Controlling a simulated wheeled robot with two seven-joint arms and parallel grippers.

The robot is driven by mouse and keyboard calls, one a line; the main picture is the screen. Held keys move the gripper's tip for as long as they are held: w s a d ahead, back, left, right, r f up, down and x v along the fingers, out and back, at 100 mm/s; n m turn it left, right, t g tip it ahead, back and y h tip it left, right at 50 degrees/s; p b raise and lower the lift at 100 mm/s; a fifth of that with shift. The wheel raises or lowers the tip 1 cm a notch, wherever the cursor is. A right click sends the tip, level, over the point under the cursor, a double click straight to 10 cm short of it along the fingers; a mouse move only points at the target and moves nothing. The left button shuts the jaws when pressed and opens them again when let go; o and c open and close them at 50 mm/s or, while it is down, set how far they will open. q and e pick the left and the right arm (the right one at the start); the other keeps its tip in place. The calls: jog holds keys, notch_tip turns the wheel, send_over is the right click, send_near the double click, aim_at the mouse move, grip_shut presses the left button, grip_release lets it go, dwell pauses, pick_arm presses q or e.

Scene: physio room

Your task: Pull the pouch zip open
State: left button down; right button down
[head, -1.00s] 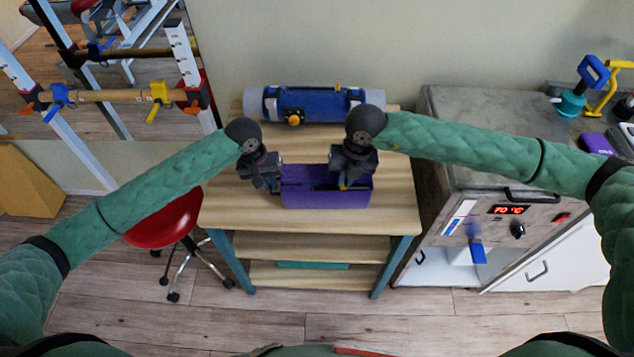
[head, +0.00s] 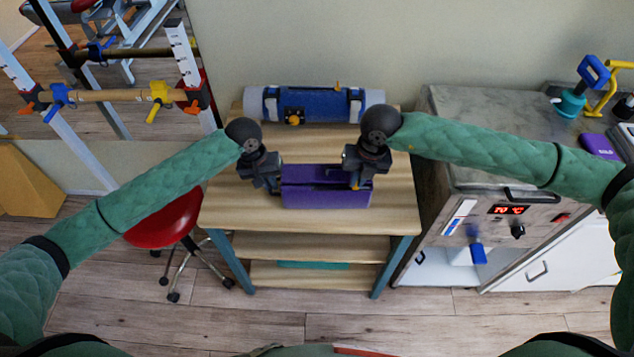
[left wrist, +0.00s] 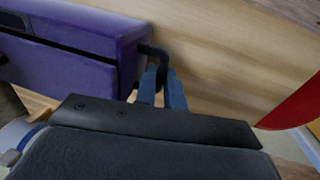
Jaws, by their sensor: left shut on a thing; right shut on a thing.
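The purple pouch (head: 325,193) stands on the wooden table (head: 385,215), with a dark slot along its top. In the left wrist view the pouch (left wrist: 60,75) fills the upper left. My left gripper (head: 273,187) is shut on a dark loop (left wrist: 150,52) at the pouch's left end. The blue fingertips show against this loop in the left wrist view. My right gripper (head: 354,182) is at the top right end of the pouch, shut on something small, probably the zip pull. The pull itself is hidden by the fingers.
A blue and grey roll (head: 320,104) lies behind the pouch, against the wall. A red stool (head: 165,222) is left of the table. A metal cabinet (head: 480,190) with a lit display stands to the right. The table front is clear.

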pick_arm(q)
jog(key=shift+f, duration=0.1)
pick_arm(e)
jog(key=shift+d, duration=1.25)
jog(key=c, duration=1.4)
grip_release()
jog(key=shift+o, duration=0.2)
notch_tip(320, 180, up, 8)
pick_arm(q)
jog(key=c, duration=1.5)
grip_release()
